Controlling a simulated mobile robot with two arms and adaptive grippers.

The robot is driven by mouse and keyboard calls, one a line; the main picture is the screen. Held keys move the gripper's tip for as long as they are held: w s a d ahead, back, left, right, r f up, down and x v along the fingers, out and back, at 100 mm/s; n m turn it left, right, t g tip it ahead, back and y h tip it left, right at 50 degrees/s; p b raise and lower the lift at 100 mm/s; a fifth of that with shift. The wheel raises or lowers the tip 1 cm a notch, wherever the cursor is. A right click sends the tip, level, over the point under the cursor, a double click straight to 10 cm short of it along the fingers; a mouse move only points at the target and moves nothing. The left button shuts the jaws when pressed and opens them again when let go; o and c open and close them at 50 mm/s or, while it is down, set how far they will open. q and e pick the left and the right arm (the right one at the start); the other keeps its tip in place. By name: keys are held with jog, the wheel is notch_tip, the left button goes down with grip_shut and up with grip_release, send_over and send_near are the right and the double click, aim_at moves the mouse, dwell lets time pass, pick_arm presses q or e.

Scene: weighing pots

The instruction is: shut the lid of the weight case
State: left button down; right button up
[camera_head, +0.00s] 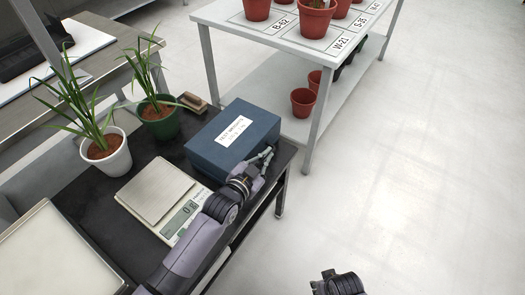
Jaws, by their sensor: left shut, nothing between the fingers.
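The weight case is a blue box (209,153) with a white label on its top, standing at the far right end of the black table. Its lid looks shut, lying flat on top. My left gripper (266,157) is shut and empty at the case's near right side. I cannot tell whether its fingertips touch the case. My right gripper (340,284) shows only partly at the bottom edge, over the floor and well away from the case. Its fingers are not clear.
A white pot (109,158) and a green pot (158,125) with plants, and a small brush-like block (192,102), stand nearby. A white shelf table (300,42) with red pots stands behind. Floor at right is clear.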

pick_arm(q)
jog(key=shift+s+d+f, duration=0.1)
jog(key=shift+f, duration=0.15)
dwell(0.3)
jog(key=shift+s, duration=0.1)
jog(key=v, duration=1.2)
jog(key=shift+r, duration=0.1)
